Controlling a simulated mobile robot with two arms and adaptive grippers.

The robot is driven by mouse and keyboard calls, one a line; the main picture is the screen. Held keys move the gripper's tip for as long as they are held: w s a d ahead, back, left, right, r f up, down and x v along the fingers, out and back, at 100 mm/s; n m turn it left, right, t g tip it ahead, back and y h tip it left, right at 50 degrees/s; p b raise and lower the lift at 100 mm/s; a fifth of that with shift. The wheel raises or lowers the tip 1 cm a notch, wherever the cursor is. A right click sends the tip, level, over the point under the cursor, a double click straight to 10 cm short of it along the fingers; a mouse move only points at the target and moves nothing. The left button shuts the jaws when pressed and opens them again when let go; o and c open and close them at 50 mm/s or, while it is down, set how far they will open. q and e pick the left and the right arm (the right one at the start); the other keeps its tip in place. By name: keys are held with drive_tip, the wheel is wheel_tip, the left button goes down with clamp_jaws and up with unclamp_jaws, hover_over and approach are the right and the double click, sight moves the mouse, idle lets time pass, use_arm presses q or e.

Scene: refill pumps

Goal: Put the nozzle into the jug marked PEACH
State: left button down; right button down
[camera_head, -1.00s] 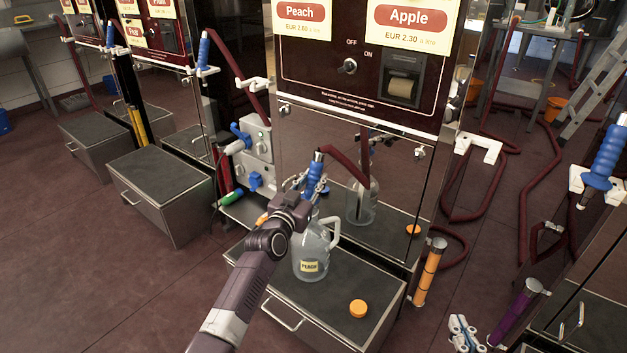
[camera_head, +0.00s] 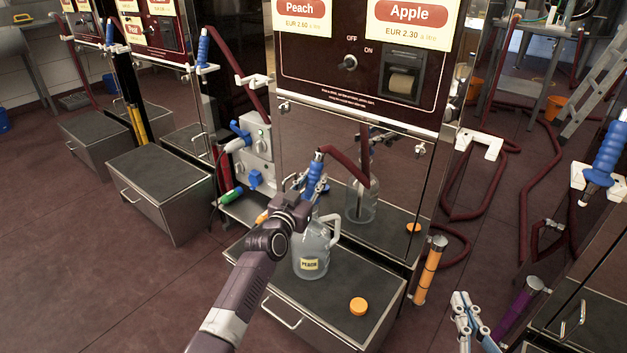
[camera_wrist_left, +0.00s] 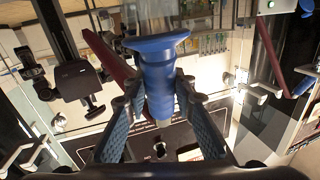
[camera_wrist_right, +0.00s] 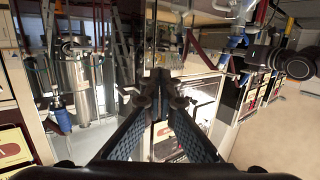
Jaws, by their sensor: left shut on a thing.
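The clear jug marked PEACH (camera_head: 311,258) stands upright on the dark top of the drawer box under the Peach and Apple panel. My left gripper (camera_head: 305,205) is shut on the blue nozzle (camera_head: 315,178), directly above the jug. The nozzle's dark red hose runs off to the right. In the left wrist view, the blue grip (camera_wrist_left: 158,85) is between both fingers, with its wide collar towards a clear tube-like shape. My gripper hides the jug's mouth, so I cannot tell whether the spout is inside. My right gripper (camera_head: 461,298) is empty and looks shut, low at right.
An orange cap (camera_head: 358,307) lies on the box top (camera_head: 340,290), right of the jug. The shiny panel behind reflects the jug and hose. An orange cylinder (camera_head: 430,272) stands beside the box. Another blue nozzle (camera_head: 606,160) hangs at right. Floor at left is open.

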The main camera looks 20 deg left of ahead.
use_arm(q)
drive_tip(key=shift+f, duration=0.25)
drive_tip(key=shift+f+b, duration=0.35)
drive_tip(key=shift+b, duration=0.15)
drive_tip(key=c, duration=1.9)
unclamp_jaws()
drive_tip(key=o, duration=0.4)
use_arm(e)
drive_tip(key=r+t, duration=0.1)
drive_tip(key=r, duration=0.2)
drive_tip(key=r+t, duration=0.1)
drive_tip(key=r, duration=0.1)
drive_tip(key=shift+w+a+r+t+y, duration=0.15)
drive_tip(key=shift+a+t+y, duration=0.15)
drive_tip(key=shift+a+y, duration=0.1)
use_arm(q)
drive_tip(key=shift+f, duration=0.1)
